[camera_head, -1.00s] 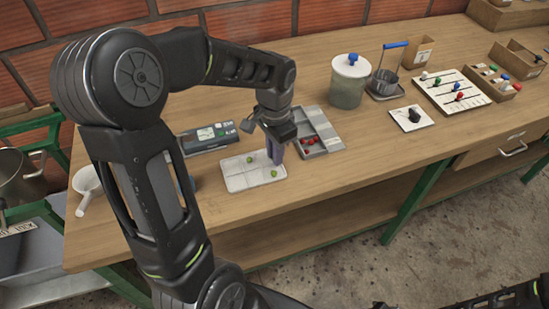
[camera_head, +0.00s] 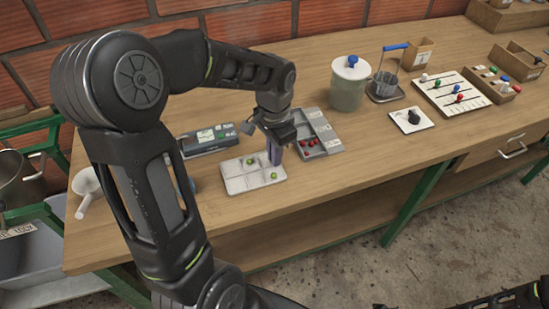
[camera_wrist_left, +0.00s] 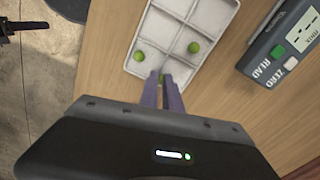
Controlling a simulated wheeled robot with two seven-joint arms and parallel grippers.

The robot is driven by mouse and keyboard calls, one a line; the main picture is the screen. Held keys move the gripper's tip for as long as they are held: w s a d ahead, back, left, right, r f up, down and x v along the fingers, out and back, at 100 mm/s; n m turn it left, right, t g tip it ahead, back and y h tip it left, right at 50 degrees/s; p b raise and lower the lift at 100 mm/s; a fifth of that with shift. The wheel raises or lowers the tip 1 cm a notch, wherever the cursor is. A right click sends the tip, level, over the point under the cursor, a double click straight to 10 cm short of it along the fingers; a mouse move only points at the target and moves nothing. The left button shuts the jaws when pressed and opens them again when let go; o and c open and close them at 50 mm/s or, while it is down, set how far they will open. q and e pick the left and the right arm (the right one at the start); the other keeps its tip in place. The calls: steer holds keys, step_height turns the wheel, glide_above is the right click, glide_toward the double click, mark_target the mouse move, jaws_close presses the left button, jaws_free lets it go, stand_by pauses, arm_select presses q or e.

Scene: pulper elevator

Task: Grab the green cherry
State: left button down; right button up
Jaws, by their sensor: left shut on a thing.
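A pale compartment tray (camera_head: 232,184) lies on the bench with two green cherries in it, one farther back (camera_head: 250,161) and one nearer the front (camera_head: 274,175). In the left wrist view the same cherries lie in separate compartments, one left (camera_wrist_left: 139,55) and one right (camera_wrist_left: 194,47). My left gripper (camera_head: 275,160) points down over the tray's right end. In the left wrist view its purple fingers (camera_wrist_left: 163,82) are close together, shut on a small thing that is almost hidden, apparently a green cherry. Both visible cherries are clear of the fingers. My right arm shows only partly at bottom right.
A grey tray (camera_head: 325,147) with red cherries (camera_head: 307,143) stands just right of my left gripper. A scale (camera_head: 208,140) is behind the pale tray. A lidded jar (camera_head: 348,85) and a peg board (camera_head: 458,94) stand farther right. The front right bench top is clear.

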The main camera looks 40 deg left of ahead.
arm_select(q)
steer(key=shift+s+a+f, duration=0.15)
steer(key=shift+s+f, duration=0.15)
step_height(320, 180, up, 10)
steer(key=shift+w+r, duration=0.15)
steer(key=shift+w, duration=0.15)
